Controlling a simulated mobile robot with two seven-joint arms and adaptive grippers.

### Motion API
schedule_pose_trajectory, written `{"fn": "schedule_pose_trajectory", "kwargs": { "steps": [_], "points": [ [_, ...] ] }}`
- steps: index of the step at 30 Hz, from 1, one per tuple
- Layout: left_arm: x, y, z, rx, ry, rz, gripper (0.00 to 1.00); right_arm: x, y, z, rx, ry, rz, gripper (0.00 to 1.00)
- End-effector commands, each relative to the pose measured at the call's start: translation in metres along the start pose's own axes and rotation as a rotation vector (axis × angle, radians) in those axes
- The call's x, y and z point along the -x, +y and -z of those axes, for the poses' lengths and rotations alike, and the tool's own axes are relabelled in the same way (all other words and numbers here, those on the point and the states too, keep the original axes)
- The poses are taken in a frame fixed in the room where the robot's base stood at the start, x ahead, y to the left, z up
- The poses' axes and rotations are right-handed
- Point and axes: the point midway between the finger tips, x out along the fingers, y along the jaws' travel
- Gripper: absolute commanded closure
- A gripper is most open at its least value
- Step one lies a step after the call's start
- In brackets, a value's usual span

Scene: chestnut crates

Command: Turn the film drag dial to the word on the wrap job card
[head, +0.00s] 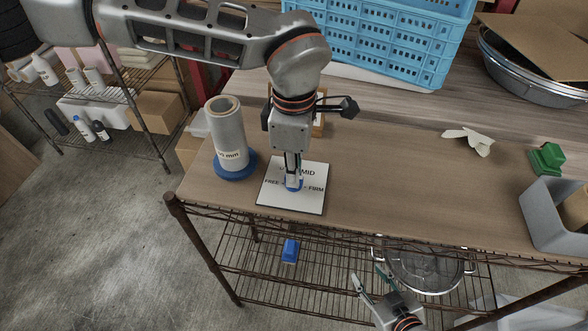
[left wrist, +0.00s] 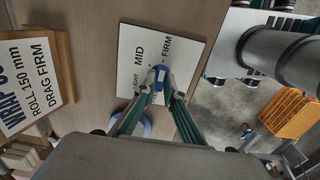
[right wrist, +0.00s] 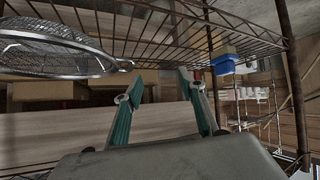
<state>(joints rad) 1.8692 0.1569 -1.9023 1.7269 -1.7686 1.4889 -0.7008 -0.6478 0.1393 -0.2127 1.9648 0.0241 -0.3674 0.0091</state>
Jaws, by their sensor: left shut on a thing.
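The drag dial plate (head: 310,204) is a white square on the table with words around a small blue knob (head: 293,187). In the left wrist view the plate (left wrist: 132,85) shows MID, FIRM and part of a word ending in GHT. My left gripper (head: 293,179) points down and is shut on the blue knob, which also shows there (left wrist: 161,72). The knob's pointer direction is hard to tell. The job card (left wrist: 22,85) on a wooden stand reads ROLL 150 mm, DRAG FIRM. My right gripper (head: 369,277) is open and empty, low before the table edge.
A film roll (head: 226,130) stands on a blue base (head: 236,167) left of the plate. A blue crate (head: 385,45) is at the back. A grey bin (head: 545,215) and a green object (head: 547,158) are at right. A wire shelf (head: 340,277) runs below.

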Motion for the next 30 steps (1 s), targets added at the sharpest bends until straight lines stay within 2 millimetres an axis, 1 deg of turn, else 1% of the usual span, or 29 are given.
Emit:
{"fn": "schedule_pose_trajectory", "kwargs": {
  "steps": [16, 18, 19, 30],
  "points": [
    [0.0010, 0.0008, -0.0001, -0.028, 0.000, -0.003, 1.00, 0.0002, -0.0002, -0.0013, 0.000, -0.003, 0.001, 0.60],
    [0.0010, 0.0008, 0.0000, -0.028, 0.000, -0.003, 0.77, 0.0002, -0.0003, -0.0022, 0.001, -0.005, 0.001, 0.60],
    [0.0009, 0.0007, 0.0000, -0.027, 0.000, -0.003, 0.74, 0.0001, -0.0004, -0.0025, 0.000, -0.005, 0.001, 0.60],
    [0.0024, 0.0006, 0.0000, -0.026, 0.000, -0.002, 0.74, 0.0009, 0.0010, -0.0042, 0.004, -0.008, 0.000, 0.60]
  ]
}}
